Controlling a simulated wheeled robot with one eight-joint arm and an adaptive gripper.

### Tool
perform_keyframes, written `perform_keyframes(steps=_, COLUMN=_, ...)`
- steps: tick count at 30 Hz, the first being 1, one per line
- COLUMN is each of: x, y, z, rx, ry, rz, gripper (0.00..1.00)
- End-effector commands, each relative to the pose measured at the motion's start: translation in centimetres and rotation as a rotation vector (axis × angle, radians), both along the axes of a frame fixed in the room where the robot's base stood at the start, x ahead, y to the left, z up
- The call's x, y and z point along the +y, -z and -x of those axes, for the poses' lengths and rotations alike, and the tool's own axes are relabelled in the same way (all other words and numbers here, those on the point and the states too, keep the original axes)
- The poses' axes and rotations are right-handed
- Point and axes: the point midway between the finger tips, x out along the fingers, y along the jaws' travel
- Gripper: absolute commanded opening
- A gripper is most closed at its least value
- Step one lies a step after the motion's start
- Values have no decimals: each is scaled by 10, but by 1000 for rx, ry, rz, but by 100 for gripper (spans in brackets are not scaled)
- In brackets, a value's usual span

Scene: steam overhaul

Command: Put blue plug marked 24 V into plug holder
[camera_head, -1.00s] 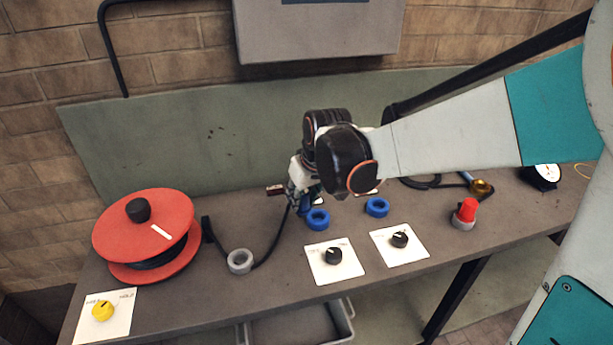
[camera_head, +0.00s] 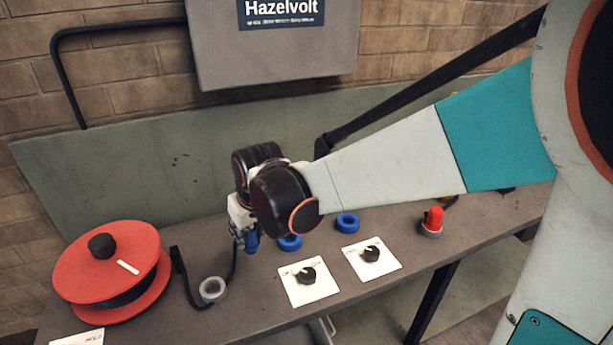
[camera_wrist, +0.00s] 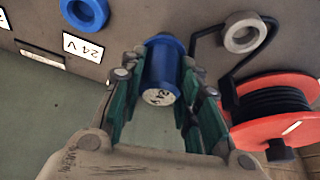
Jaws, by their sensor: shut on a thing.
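My gripper (camera_wrist: 160,105) is shut on the blue plug (camera_wrist: 160,62), whose pale round end reads 24 V. In the head view the plug (camera_head: 251,241) hangs below my gripper (camera_head: 244,232), left of the nearer blue ring (camera_head: 289,243). A grey ring (camera_head: 212,289) is on the bench, left of and nearer than the plug. It also shows in the wrist view (camera_wrist: 243,34), right of the plug and apart from it. A blue ring (camera_wrist: 86,12) beside a 24 V label (camera_wrist: 83,47) is at the upper left there. I cannot tell which ring is the plug holder.
A red cable reel (camera_head: 108,272) stands at the bench's left, with a black cable (camera_head: 185,272) near the grey ring. Two white dial plates (camera_head: 309,284) (camera_head: 371,258) and a red-topped knob (camera_head: 433,220) are on the right. A grey Hazelvolt box (camera_head: 270,40) hangs above.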

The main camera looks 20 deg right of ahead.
Motion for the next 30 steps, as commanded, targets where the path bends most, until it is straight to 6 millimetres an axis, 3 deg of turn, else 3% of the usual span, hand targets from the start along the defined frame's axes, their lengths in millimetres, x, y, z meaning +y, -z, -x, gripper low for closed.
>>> perform_keyframes(steps=30, x=98, y=0, z=39, rx=0, ry=-4, rz=1, gripper=2)
